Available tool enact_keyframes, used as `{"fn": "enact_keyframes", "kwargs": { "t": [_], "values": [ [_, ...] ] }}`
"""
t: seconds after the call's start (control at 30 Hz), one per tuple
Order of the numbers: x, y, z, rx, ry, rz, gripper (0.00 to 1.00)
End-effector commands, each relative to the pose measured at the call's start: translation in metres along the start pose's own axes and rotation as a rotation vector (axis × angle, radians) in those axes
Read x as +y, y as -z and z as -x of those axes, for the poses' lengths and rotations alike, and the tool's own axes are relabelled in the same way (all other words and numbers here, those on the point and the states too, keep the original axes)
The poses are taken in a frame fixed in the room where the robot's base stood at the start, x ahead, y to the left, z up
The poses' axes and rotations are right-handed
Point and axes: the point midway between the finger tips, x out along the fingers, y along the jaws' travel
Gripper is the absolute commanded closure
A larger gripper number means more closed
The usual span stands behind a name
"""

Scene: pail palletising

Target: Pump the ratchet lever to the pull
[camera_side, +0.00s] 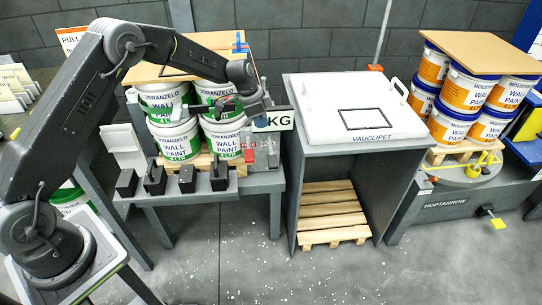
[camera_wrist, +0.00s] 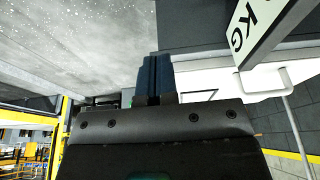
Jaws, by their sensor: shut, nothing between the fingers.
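My gripper (camera_side: 260,106) is at the front right of the paint pail stack in the side view, close to the KG sign (camera_side: 279,121), which it partly covers. Its two dark blue fingers (camera_wrist: 153,78) are together and empty in the wrist view. A small grey upright part with a red lower end (camera_side: 248,155) is below my gripper at the bench front; it looks like the ratchet lever, but I cannot tell surely. The green-labelled pails (camera_side: 177,141) stand on a pallet under a board (camera_side: 170,72). Blue strap (camera_side: 240,46) shows at the board's right.
Several black blocks (camera_side: 187,179) line the bench front. A grey cabinet with a white VAUCLIPET lid (camera_side: 330,130) stands to the right, with a pallet (camera_side: 332,214) inside. Orange-labelled pails (camera_side: 450,118) stand far right. The floor (camera_side: 235,262) in front is clear.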

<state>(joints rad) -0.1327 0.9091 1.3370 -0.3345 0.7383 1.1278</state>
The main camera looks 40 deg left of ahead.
Motion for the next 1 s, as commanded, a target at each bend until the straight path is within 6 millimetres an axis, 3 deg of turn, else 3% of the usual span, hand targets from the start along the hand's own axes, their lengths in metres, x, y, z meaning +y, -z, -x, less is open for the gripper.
{"fn": "enact_keyframes", "kwargs": {
  "t": [0.13, 0.63, 0.77, 1.0],
  "values": [
    [-0.005, -0.003, -0.016, 0.000, -0.008, -0.016, 1.00],
    [-0.005, -0.003, -0.026, -0.002, -0.010, -0.020, 1.00],
    [-0.004, -0.004, -0.044, -0.003, -0.012, -0.021, 1.00],
    [-0.003, -0.004, -0.094, -0.003, -0.012, -0.020, 1.00]
  ]
}}
